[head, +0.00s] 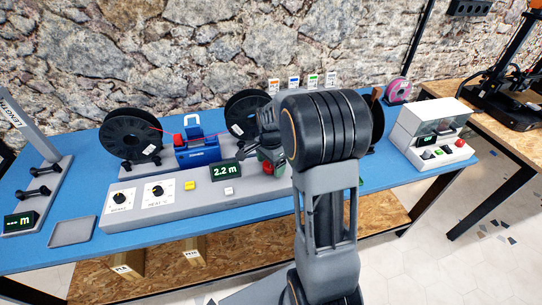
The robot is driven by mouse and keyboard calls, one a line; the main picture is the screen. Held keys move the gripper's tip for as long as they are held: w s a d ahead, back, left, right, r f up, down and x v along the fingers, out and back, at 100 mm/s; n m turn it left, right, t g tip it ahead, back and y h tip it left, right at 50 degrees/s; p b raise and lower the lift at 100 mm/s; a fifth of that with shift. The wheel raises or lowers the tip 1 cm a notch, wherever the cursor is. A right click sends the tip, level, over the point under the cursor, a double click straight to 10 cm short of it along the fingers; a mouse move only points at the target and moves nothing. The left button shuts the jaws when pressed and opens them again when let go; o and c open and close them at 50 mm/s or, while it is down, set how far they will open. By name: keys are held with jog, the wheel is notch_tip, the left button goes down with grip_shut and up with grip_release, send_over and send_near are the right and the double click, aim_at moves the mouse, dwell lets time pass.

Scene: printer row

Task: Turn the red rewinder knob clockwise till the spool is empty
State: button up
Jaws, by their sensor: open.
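The rewinder is a long grey unit (160,205) on the blue table, with a green display (226,171) reading 2.2 m. A black spool (128,140) stands at its left, with a red strand running to a blue device (203,152). A second black spool (240,118) stands behind my gripper. My gripper (268,156) is open over the unit, right of the display. A small red part (267,168) shows just below it; I cannot tell whether this is the red knob. My arm hides much of the area to the right.
Two black dials (157,191), a yellow button (189,185) and a white button (229,191) sit on the unit. A grey tray (72,231) lies at left. A white machine (432,135) with a red button stands at right. A stone wall is behind.

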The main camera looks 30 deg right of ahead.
notch_tip(320, 180, up, 14)
jog(key=p, duration=0.1)
jog(key=shift+f, duration=0.2)
dwell(0.6)
jog(key=s+a+r+n+t+p, duration=0.1)
jog(key=s+a+n+p, duration=0.1)
jog(key=s+a+n, duration=0.2)
jog(key=s+a+r+n+t+p, duration=0.2)
jog(key=s+a+n, duration=0.3)
jog(key=s+n, duration=0.6)
jog(key=shift+s+a+r+t+p, duration=0.2)
jog(key=shift+s+a+t+p, duration=0.1)
jog(key=shift+s+p, duration=0.35)
jog(key=shift+c, duration=0.2)
